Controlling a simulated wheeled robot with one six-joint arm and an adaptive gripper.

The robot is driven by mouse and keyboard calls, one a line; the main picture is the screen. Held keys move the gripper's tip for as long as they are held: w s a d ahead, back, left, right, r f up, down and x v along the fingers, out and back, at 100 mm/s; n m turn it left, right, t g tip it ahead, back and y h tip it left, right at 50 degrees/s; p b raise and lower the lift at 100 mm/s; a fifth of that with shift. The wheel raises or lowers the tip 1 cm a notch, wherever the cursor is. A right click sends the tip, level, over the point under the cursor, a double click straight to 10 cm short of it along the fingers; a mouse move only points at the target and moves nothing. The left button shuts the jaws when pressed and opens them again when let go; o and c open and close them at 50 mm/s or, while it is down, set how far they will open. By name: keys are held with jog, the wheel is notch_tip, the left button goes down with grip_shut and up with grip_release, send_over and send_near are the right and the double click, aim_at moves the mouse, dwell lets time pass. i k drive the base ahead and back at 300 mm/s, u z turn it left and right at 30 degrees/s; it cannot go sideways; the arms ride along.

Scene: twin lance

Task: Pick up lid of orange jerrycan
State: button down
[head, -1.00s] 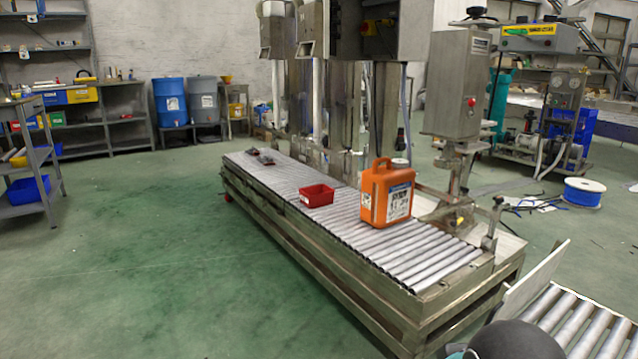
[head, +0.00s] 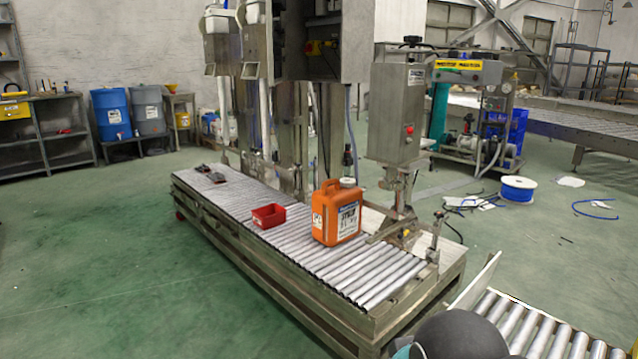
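The orange jerrycan (head: 325,222) stands upright on the roller conveyor (head: 376,286), near its right end. Its whitish lid (head: 348,183) sits on top at the right, beside the orange handle. White labels show on its sides. A dark rounded part of my own arm shows at the bottom edge, well in front of the conveyor and apart from the jerrycan. My gripper is not in view.
A red bin (head: 268,216) sits on the rollers left of the jerrycan. Small dark items (head: 211,173) lie farther left. A steel machine with a control box (head: 397,115) stands behind the conveyor. A second roller section (head: 515,325) is at lower right. Green floor at left is clear.

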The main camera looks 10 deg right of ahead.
aim_at(346, 182)
jog(key=z, duration=0.15)
jog(key=k, duration=0.3)
jog(key=u, duration=1.15)
jog(key=i, duration=1.75)
jog(key=u, duration=0.3)
jog(key=i, duration=1.7)
jog(key=z, duration=1.25)
jog(key=i, duration=1.05)
jog(key=z, duration=1.15)
jog(key=i, duration=0.3)
jog(key=z, duration=0.2)
